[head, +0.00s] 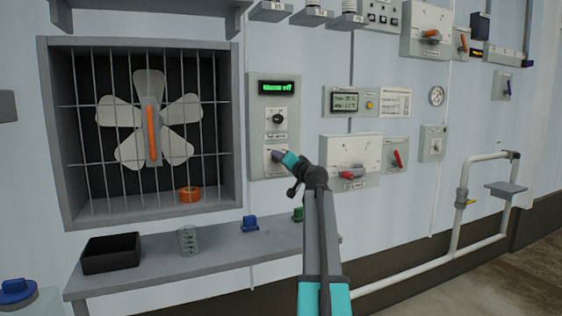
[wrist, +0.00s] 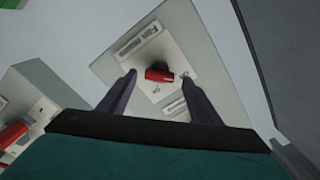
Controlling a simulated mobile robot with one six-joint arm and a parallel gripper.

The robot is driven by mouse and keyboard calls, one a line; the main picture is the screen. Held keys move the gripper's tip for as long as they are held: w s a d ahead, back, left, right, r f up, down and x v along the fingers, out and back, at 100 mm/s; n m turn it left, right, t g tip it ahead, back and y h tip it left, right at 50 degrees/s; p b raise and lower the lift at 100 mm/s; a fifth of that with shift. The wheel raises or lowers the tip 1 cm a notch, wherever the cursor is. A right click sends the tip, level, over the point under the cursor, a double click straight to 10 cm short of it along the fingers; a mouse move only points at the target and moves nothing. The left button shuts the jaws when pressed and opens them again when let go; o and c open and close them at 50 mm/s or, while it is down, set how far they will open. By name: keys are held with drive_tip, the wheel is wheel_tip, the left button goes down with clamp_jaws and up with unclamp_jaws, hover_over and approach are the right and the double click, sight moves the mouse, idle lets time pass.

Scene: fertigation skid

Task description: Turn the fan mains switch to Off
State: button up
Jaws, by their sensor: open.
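In the wrist view, this plate carries a red handle (wrist: 159,75) on a dark round base, with label strips on either side. My gripper (head: 278,155) is in front of the plate and hides part of it in the head view. The two fingers (wrist: 157,77) are open, one on each side of the handle in the wrist picture. I see no clear contact, and the remaining distance is hard to judge.
Above sits a black knob switch (head: 277,119) and a green-lit display (head: 277,87). To the right are a wide white box (head: 350,150) with a red handle and a small red-lever switch (head: 397,158). Below runs a grey shelf (head: 215,258) with a black tray (head: 110,252).

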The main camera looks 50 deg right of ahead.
drive_tip(key=p+v, duration=0.1)
drive_tip(key=v, duration=1)
drive_tip(key=shift+r, duration=0.15)
idle(0.6)
